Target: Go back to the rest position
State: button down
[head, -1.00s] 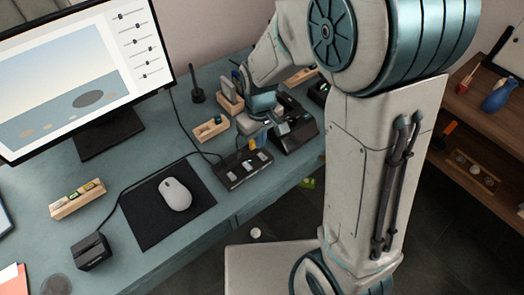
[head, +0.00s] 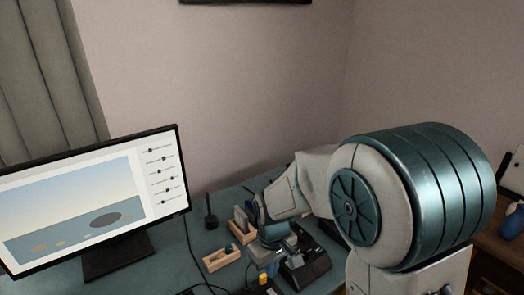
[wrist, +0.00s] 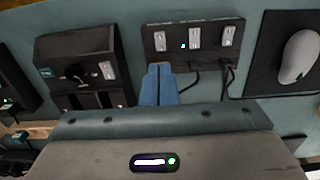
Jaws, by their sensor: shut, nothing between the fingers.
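My gripper (head: 268,268) is over the desk, near the bottom middle of the head view. In the wrist view its two blue fingers (wrist: 158,85) are together and empty. Their tips appear near the lower edge of a black switch strip (wrist: 194,40) with several white rocker switches; I cannot tell the height between them. My arm reaches in from the right in the head view and hides part of the desk.
A black box (wrist: 80,65) stands left of the strip in the wrist view; a white mouse (wrist: 299,57) lies on a pad at right. In the head view, a monitor (head: 80,205) stands at left, and wooden holders (head: 222,257) are near my gripper. Wall fills the top.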

jog(key=s+d+r+m+t+p, duration=0.1)
jog(key=s+d+r+m+t, duration=0.1)
jog(key=s+d+r+m, duration=0.4)
jog(key=s+d+r, duration=0.5)
jog(key=s+r, duration=0.1)
jog(key=shift+d+r+m+t, duration=0.3)
jog(key=shift+d+m+t, duration=0.1)
